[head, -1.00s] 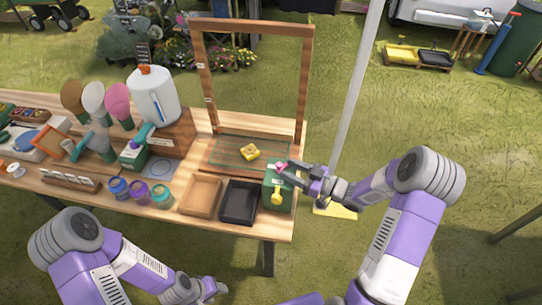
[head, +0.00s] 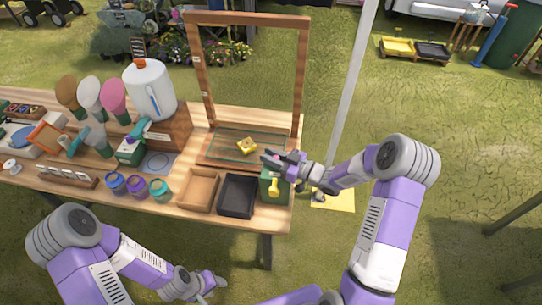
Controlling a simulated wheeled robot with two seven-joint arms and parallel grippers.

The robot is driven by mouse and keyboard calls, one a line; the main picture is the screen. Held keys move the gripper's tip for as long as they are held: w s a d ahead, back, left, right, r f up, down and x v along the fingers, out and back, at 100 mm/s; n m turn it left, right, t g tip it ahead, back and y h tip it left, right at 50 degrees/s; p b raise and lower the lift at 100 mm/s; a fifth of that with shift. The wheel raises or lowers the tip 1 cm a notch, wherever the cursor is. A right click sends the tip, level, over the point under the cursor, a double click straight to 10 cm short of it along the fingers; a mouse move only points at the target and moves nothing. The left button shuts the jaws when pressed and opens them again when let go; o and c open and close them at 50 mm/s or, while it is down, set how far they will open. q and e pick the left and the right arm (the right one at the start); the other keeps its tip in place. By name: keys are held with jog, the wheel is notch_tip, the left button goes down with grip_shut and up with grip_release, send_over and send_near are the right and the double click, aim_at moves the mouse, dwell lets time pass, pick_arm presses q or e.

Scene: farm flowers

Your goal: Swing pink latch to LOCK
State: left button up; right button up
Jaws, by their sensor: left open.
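A green box (head: 265,193) with a yellow lever (head: 274,186) stands at the right front corner of the wooden table. My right gripper (head: 270,161) is over the back of this box. The pink latch on top is hidden or too small to make out behind the gripper. Whether the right fingers are open or shut, or touch the latch, I cannot tell. My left gripper (head: 220,281) is open and low in front of the table, away from the box.
A black tray (head: 238,207) and a wooden tray (head: 186,200) are left of the box. A tall wooden frame (head: 200,80) stands behind, with a yellow item (head: 247,146) at its foot. A pale post (head: 350,95) rises to the right.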

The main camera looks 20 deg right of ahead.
grip_shut()
jog(key=shift+s+d+n+g+y, duration=0.1)
jog(key=shift+s+n+g+y, duration=0.2)
jog(key=shift+n+g+y, duration=0.4)
jog(key=shift+s+d+n+g+y, duration=0.1)
jog(key=shift+s+n+g+y, duration=0.2)
jog(key=shift+n+g+y, duration=0.35)
jog(key=o, duration=0.7)
grip_release()
jog(key=v, duration=0.7)
jog(key=shift+s+d+r, duration=0.15)
jog(key=shift+s+d, duration=0.05)
jog(key=shift+s, duration=0.05)
